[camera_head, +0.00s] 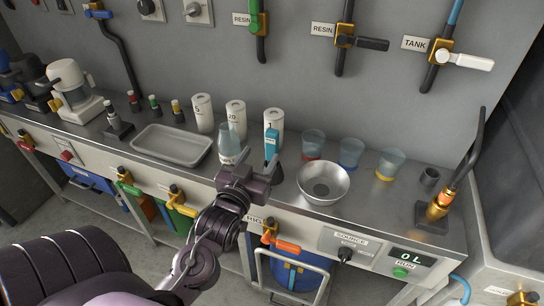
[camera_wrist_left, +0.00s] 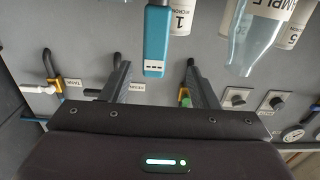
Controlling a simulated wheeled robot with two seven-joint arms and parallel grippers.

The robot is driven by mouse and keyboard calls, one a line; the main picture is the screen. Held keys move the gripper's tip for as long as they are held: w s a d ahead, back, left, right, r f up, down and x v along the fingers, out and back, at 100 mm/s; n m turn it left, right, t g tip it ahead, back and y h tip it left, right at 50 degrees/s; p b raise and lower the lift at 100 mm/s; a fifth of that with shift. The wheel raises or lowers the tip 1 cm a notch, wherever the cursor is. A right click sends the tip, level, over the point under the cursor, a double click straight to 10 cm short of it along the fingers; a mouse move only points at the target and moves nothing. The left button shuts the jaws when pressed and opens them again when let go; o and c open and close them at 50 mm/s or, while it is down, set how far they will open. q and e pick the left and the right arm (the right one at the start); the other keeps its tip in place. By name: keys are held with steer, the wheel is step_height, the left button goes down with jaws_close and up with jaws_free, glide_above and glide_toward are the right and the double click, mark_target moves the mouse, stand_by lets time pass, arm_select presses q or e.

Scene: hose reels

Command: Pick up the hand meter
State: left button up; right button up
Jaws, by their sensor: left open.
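The hand meter looks to be the slim teal device (camera_head: 271,141) standing upright on the steel bench, in front of a white canister; its lower part is partly hidden by my gripper. It also shows in the left wrist view (camera_wrist_left: 156,42), between and beyond the fingertips. My left gripper (camera_head: 257,168) is open and empty at the bench's front, just short of the device. The two fingers also show in the left wrist view (camera_wrist_left: 158,80), apart, with nothing between them. My right gripper is not in view.
A clear sample bottle (camera_head: 229,143) stands left of the device, close to the gripper. White canisters (camera_head: 236,116) stand behind. A steel bowl (camera_head: 323,183) and several cups (camera_head: 351,152) are to the right; a metal tray (camera_head: 171,146) is to the left.

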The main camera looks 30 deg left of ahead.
mark_target(270, 146)
arm_select(q)
steer(key=x, duration=0.7)
steer(key=shift+w+d+f+p, duration=0.25)
steer(key=shift+d+f+p, duration=0.05)
steer(key=shift+p, duration=0.05)
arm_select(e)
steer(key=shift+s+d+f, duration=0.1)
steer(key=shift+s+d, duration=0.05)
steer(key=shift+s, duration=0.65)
arm_select(q)
steer(key=c, duration=1)
steer(key=shift+c, duration=0.4)
steer(key=shift+r, duration=0.15)
